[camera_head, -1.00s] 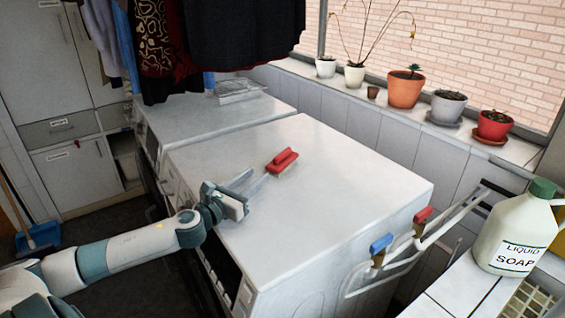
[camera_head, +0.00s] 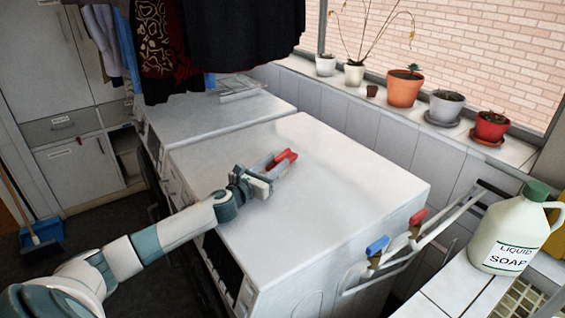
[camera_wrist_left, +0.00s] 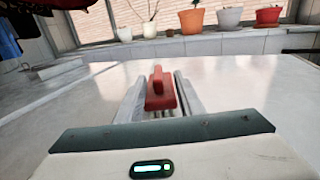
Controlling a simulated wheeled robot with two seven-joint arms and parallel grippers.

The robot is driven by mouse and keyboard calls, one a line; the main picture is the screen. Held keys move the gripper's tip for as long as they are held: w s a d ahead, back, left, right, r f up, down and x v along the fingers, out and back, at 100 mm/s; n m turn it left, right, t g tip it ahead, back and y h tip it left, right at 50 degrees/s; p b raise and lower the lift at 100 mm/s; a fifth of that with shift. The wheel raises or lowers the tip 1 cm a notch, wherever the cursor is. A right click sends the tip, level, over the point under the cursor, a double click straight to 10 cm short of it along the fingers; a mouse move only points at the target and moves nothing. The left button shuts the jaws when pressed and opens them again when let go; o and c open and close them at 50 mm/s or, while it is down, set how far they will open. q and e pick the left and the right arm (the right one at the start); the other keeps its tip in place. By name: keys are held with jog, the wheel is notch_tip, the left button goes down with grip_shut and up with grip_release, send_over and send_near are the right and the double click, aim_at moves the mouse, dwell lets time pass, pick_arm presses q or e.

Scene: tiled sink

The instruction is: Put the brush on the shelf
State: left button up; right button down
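The red brush (camera_head: 287,156) lies on the white top of the near washing machine (camera_head: 330,190), toward its far left part. My left gripper (camera_head: 277,162) is low over that top with its fingers reaching along both sides of the brush. In the left wrist view the brush (camera_wrist_left: 160,92) shows between the two open fingers (camera_wrist_left: 160,98), its handle upward and pale bristles below. A narrow gap seems to show beside it. My right gripper is not in view. I cannot make out which surface is the shelf.
A second white machine (camera_head: 205,117) with a wire rack (camera_head: 238,88) stands behind. Clothes (camera_head: 240,35) hang above it. Potted plants (camera_head: 405,87) line the window ledge. A rail with red and blue handled tools (camera_head: 378,246) and a soap jug (camera_head: 507,235) are at right.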

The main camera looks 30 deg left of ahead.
aim_at(290, 149)
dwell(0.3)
pick_arm(q)
jog(key=shift+w+a+r+p, duration=0.15)
jog(key=shift+w+p, duration=0.45)
jog(key=shift+w, duration=0.3)
jog(key=shift+w+p, duration=0.4)
jog(key=shift+w, duration=1.3)
grip_shut()
